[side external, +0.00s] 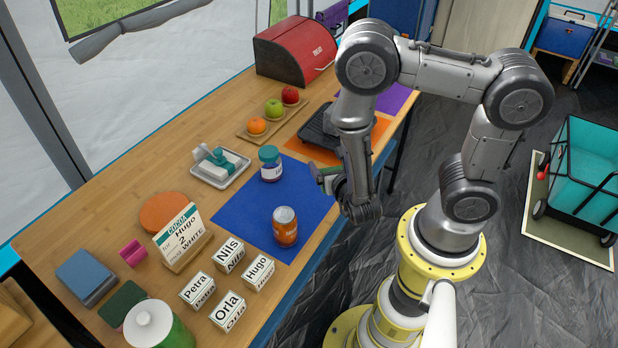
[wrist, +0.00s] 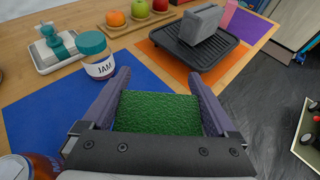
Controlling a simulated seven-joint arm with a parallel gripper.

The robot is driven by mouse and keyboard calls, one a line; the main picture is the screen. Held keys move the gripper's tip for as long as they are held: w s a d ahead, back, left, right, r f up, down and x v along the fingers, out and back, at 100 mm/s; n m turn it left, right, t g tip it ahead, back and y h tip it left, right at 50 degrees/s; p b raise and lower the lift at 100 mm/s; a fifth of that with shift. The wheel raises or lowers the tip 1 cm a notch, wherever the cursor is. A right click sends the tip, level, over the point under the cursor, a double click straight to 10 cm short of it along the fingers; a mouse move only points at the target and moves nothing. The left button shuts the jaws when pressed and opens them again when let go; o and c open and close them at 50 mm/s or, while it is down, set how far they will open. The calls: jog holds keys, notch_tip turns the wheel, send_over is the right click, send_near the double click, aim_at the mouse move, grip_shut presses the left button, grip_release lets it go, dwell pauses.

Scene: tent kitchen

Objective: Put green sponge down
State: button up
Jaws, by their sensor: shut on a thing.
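The green sponge (wrist: 158,114) is between the two fingers of my gripper (wrist: 160,98) in the wrist view. My gripper is shut on it. The sponge is held above the near edge of the blue mat (wrist: 45,105). In the side view my gripper (side external: 328,178) is beside the right part of the blue mat (side external: 235,207), partly hidden by my arm, and only a bit of green shows there.
A dark grill pan (wrist: 194,45) sits on the orange mat (wrist: 162,62). Name blocks (side external: 229,254) and a card stand lie left. The blue mat's middle is clear.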

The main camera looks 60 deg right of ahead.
send_over(309, 183)
notch_tip(309, 183, down, 7)
jog(key=shift+s+f, duration=0.1)
jog(key=shift+f, duration=1.55)
jog(key=shift+f, duration=0.1)
jog(key=o, duration=0.9)
jog(key=shift+o, duration=0.2)
